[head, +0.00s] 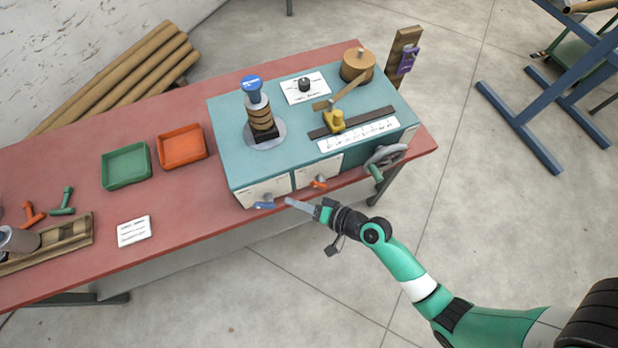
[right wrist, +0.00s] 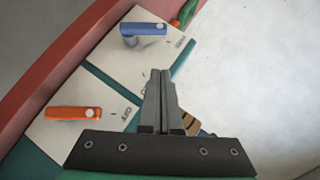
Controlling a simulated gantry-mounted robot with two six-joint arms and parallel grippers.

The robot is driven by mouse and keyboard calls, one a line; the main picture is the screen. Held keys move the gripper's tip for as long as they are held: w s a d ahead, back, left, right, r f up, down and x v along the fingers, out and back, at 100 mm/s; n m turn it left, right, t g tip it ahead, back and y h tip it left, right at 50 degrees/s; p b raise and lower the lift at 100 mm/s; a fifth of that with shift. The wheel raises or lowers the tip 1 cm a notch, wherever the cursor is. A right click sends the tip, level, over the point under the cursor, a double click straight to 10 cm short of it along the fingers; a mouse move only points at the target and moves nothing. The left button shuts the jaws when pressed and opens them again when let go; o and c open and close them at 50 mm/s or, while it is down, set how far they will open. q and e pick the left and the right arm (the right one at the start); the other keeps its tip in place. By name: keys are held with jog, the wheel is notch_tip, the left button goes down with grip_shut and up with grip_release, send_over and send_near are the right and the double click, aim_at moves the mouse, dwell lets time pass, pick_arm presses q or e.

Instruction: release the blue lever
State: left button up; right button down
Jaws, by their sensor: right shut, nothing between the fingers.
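The blue lever (head: 265,204) sits on a white panel at the front left of the teal machine (head: 232,150). In the right wrist view the blue lever (right wrist: 144,28) lies crosswise near the top, on a round grey pivot. My right gripper (head: 290,202) is just right of the lever in the head view. In the right wrist view its fingers (right wrist: 160,73) are together and empty, with panel showing between their tips and the lever; they look apart from it. My left gripper is in neither view.
An orange lever (head: 319,182) is on the neighbouring panel, right of my gripper; it also shows in the right wrist view (right wrist: 73,112). A grey handwheel (head: 385,156) stands out at the machine's right end. The red table edge runs below the panels; open floor lies in front.

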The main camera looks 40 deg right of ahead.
jog(key=v, duration=0.4)
jog(key=shift+r, duration=0.15)
jog(key=shift+w, duration=0.1)
